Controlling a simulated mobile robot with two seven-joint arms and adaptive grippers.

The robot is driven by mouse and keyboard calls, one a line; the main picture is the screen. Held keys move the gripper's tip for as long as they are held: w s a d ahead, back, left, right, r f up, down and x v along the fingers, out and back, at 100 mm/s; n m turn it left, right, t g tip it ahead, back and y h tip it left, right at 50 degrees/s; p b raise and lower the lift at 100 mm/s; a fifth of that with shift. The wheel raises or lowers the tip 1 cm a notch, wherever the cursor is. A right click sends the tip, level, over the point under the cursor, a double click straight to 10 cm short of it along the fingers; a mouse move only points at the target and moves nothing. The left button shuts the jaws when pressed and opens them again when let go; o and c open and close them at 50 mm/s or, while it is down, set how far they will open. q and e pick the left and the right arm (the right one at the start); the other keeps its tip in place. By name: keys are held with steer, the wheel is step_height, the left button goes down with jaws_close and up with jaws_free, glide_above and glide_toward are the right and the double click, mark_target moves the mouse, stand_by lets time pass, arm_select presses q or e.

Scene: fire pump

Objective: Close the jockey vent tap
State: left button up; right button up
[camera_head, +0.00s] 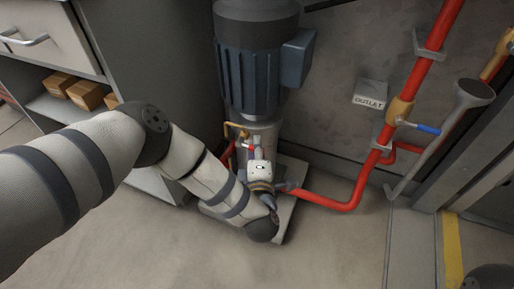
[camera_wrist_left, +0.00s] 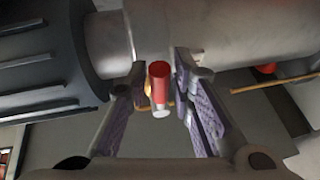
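The jockey vent tap shows in the left wrist view as a short red handle (camera_wrist_left: 159,82) with a pale end. It sits in front of the grey pump body. My left gripper (camera_wrist_left: 161,68) has its two fingers apart, one on each side of the handle, with a visible gap on the left. I cannot tell whether the right finger touches it. In the head view my left gripper (camera_head: 257,152) is at the pump column below the blue motor (camera_head: 250,75), and it mostly hides the tap. My right gripper is not in view.
A red pipe (camera_head: 345,205) runs from the pump base and rises at the right. It carries a valve with a blue handle (camera_head: 428,129) near a grey funnel (camera_head: 474,93). An outlet sign (camera_head: 370,94) is on the wall. A grey cabinet (camera_head: 150,50) stands left.

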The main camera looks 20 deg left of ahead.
arm_select(q)
steer(key=v, duration=0.7)
steer(key=shift+s+d, duration=0.1)
steer(key=shift+s, duration=0.15)
